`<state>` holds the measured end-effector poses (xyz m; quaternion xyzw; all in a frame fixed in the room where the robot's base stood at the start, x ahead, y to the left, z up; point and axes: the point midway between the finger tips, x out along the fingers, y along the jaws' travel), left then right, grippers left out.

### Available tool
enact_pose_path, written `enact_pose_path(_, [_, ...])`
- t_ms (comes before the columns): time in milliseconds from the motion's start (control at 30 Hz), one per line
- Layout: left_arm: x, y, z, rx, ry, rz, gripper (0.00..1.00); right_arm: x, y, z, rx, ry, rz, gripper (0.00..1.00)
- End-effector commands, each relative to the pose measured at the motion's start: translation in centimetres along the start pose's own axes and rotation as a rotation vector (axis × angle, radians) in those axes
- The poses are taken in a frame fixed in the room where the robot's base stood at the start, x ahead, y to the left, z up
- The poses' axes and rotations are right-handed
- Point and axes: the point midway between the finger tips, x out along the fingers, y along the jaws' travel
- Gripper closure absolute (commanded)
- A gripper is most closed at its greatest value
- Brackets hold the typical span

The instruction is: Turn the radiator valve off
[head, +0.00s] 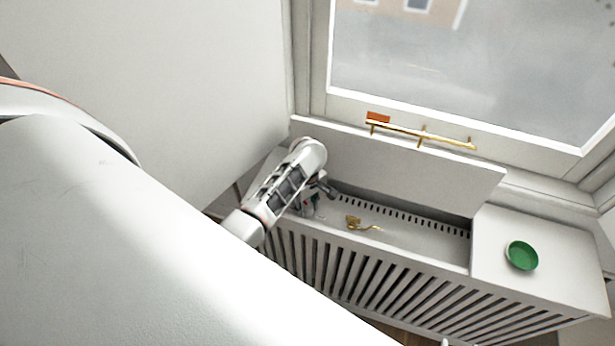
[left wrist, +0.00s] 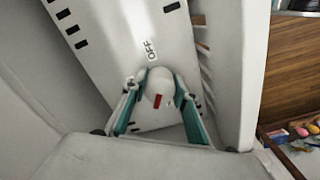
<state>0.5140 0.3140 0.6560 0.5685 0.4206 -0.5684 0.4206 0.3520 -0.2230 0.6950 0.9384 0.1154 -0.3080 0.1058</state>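The radiator valve knob (left wrist: 156,84) is white and rounded, with a red mark on the side facing my gripper. The printed word OFF (left wrist: 150,50) is on the white surface beyond it, on the side away from the red mark. My left gripper (left wrist: 155,92) has its teal-padded fingers spread, one on each side of the knob. I cannot tell whether both fingers touch it. In the head view my left gripper (head: 311,204) reaches down into the left end of the opened radiator cover (head: 395,270), and the knob is hard to make out there.
The cover's raised lid (head: 400,172) stands behind my left gripper. A brass-coloured piece (head: 360,223) lies inside the cover. A green bowl (head: 521,256) sits on its right top. A brass bar (head: 425,136) and an orange block (head: 378,117) are at the window.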

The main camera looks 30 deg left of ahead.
Motion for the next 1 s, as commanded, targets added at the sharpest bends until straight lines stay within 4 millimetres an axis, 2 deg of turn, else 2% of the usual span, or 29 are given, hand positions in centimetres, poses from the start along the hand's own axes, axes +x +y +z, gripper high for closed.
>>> enact_pose_path(367, [-0.01, -0.02, 0.02, 0.087, -0.001, 0.000, 0.93, 0.01, 0.01, 0.00, 0.000, 0.000, 0.000, 0.60])
enact_pose_path(1000, [-0.01, -0.15, -0.02, 0.649, -0.001, 0.000, 0.93, 0.00, 0.01, 0.04, 0.000, -0.001, 0.000, 0.60])
